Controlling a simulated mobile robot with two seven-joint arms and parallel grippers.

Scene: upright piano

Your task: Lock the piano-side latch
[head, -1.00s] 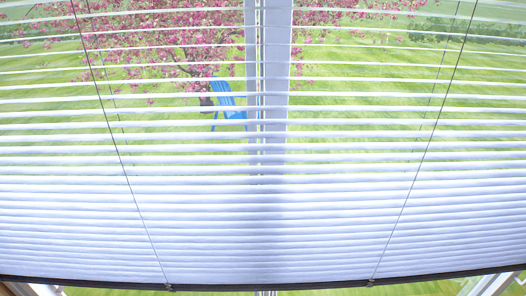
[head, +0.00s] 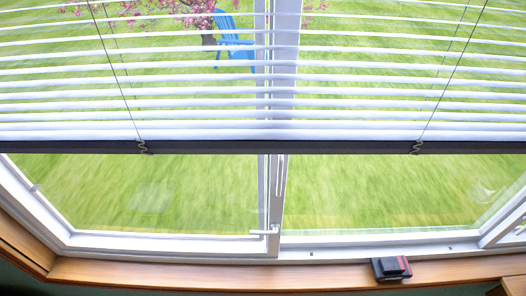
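A white window stands in front of me, split by a centre post. A slim upright handle (head: 280,177) sits on the centre post just below the blind. A small white lever (head: 264,232) lies roughly level at the foot of the post, pointing left. I cannot tell which of these is the piano-side latch, or whether either is locked. No piano can be made out. Neither of my grippers is in view.
A white slatted blind (head: 205,126) with a dark bottom rail (head: 210,147) covers the upper window. A wooden sill (head: 200,275) runs along the bottom. A dark, red-edged object (head: 391,268) lies on it at right. Outside are lawn and a blue chair (head: 234,42).

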